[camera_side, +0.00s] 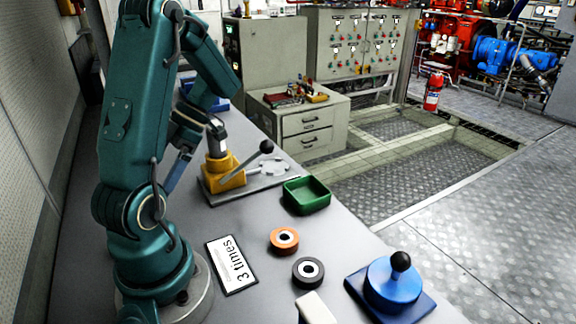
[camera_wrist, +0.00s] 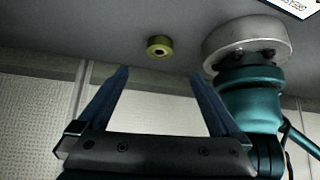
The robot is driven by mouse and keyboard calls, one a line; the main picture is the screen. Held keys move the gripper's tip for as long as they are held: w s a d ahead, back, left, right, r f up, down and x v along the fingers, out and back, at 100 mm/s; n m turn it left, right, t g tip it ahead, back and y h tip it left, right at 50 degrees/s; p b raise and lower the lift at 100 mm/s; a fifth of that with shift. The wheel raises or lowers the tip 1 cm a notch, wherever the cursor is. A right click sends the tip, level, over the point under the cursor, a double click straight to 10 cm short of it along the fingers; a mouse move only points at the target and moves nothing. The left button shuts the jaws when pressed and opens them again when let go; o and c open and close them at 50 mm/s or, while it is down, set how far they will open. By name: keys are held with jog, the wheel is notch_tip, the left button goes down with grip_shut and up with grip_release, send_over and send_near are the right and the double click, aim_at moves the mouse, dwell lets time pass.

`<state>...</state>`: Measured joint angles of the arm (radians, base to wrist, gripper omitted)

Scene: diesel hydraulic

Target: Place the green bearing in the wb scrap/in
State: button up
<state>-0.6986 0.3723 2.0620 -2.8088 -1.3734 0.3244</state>
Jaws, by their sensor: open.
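A green open tray (camera_side: 307,196) stands on the bench. No label shows which container is the wb scrap/in.
An orange bearing (camera_side: 284,240) and a black bearing (camera_side: 308,272) lie beside a "3 times" sign (camera_side: 232,265). A yellow lever press (camera_side: 223,176) stands behind the tray. A blue fixture with a black knob (camera_side: 391,285) is front right. A blue bin (camera_side: 207,98) is partly hidden.

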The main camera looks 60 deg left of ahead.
jog(key=s+f, duration=0.1)
jog(key=f, duration=0.1)
jog(key=s+f+g, duration=0.1)
jog(key=f, duration=0.1)
jog(key=s+f+g, duration=0.1)
jog(key=s, duration=0.1)
jog(key=shift+d+f, duration=0.3)
jog(key=shift+f, duration=0.1)
jog(key=shift+x, duration=2.9)
jog(key=shift+w+d, duration=0.1)
jog(key=shift+d, duration=0.05)
